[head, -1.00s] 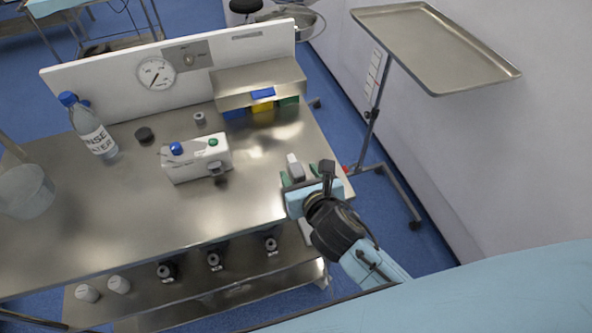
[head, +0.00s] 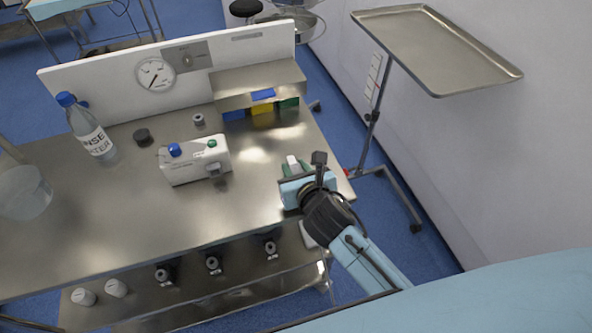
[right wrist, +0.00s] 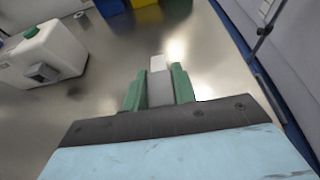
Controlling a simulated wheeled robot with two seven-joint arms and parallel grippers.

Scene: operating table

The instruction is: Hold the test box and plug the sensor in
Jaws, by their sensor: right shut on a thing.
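The test box (head: 190,166) is a white box standing upright on the steel table, with a blue knob, a green knob and a grey socket-like part (head: 213,169) at its front right. It also shows at the left of the right wrist view (right wrist: 45,52). My right gripper (head: 296,167) is right of the box, apart from it, near the table's right edge. Its green fingers are shut on the sensor (right wrist: 160,88), a grey piece with a white end, which points away from the wrist. My left gripper is not in view, and nothing holds the box.
A rinse water bottle (head: 91,128) and a clear jar (head: 24,194) stand at the left. A black cap (head: 142,135) and a small grey ring (head: 198,119) lie behind the box. Coloured bins (head: 262,107) sit under the back shelf. Bare tabletop lies between box and gripper.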

